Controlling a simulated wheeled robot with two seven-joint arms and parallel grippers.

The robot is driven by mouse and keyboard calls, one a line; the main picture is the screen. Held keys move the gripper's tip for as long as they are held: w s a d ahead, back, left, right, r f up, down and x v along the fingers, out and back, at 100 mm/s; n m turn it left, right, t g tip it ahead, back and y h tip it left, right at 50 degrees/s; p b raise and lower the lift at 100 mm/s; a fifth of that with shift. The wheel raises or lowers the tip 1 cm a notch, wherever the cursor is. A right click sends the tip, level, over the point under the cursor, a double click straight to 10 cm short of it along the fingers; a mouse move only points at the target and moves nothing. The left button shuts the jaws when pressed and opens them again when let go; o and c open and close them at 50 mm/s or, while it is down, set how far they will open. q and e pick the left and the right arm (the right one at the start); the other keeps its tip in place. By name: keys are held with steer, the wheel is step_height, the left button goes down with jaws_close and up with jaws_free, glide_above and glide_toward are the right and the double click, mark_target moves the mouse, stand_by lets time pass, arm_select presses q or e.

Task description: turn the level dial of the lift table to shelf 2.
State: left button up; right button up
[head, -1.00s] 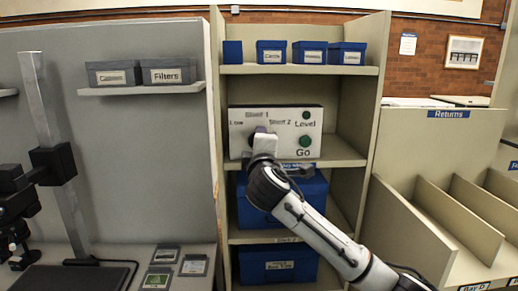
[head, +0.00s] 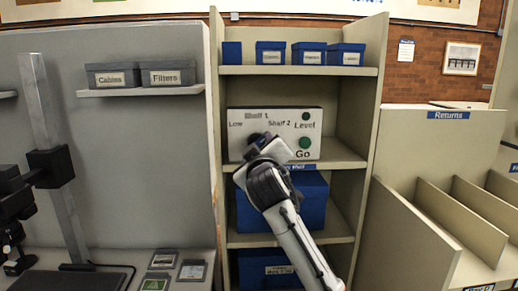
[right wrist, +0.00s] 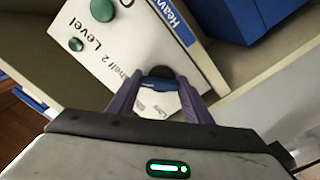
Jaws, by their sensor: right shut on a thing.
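The white control panel (head: 240,146) stands on the middle shelf, marked Low, Shelf 1, Shelf 2, Level and Go. It also shows tilted in the right wrist view (right wrist: 103,62). My right gripper (head: 260,142) is at the lower left of the panel, its body rolled over to one side. In the right wrist view its purple fingers (right wrist: 160,88) are shut on the dark level dial (right wrist: 161,72), one on each side. The dial's pointer is hidden, so its setting cannot be read. My left gripper is not in view.
The green Go button (head: 305,142) and a small green lamp (head: 306,116) are on the panel's right. Blue boxes stand above (head: 271,53) and below (head: 312,200) in the rack. A Returns bay (head: 440,150) is at the right, a grey column (head: 45,100) at the left.

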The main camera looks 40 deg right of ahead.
steer(key=shift+m, duration=0.3)
steer(key=o, duration=1.1)
steer(key=shift+c, duration=0.2)
steer(key=b+v, duration=0.1)
steer(key=v, duration=0.9)
steer(key=shift+s, duration=0.2)
